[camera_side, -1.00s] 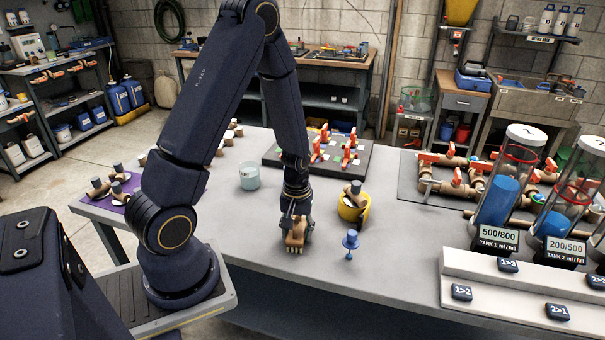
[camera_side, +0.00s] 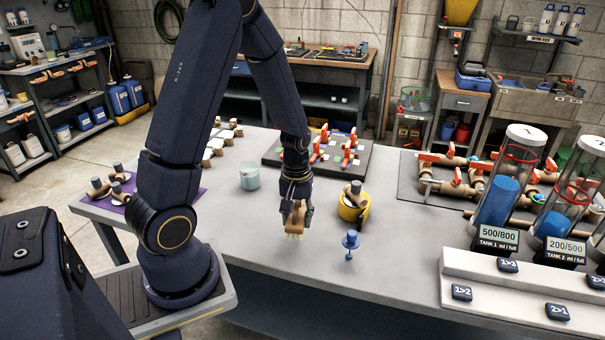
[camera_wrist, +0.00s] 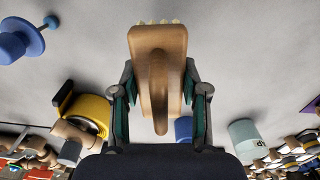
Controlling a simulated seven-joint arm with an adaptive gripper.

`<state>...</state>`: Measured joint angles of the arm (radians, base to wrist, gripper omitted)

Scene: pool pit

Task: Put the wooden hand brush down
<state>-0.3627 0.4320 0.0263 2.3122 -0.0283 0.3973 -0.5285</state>
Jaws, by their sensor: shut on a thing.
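The wooden hand brush (camera_side: 295,222) is in my gripper (camera_side: 296,208), with its pale bristles pointing down toward the grey tabletop. In the side view I cannot tell whether the bristles touch the table. In the wrist view the brush (camera_wrist: 157,60) shows its brown wooden body and handle between the two fingers of my gripper (camera_wrist: 160,95), with pale bristle tips at the far end. The fingers are shut on it from both sides. The grey table (camera_side: 250,215) lies beneath.
A blue spindle-like piece (camera_side: 350,243) stands just right of the brush. A yellow ring-shaped holder (camera_side: 352,208) with a pipe fitting is behind it. The tabletop left of the brush is clear.

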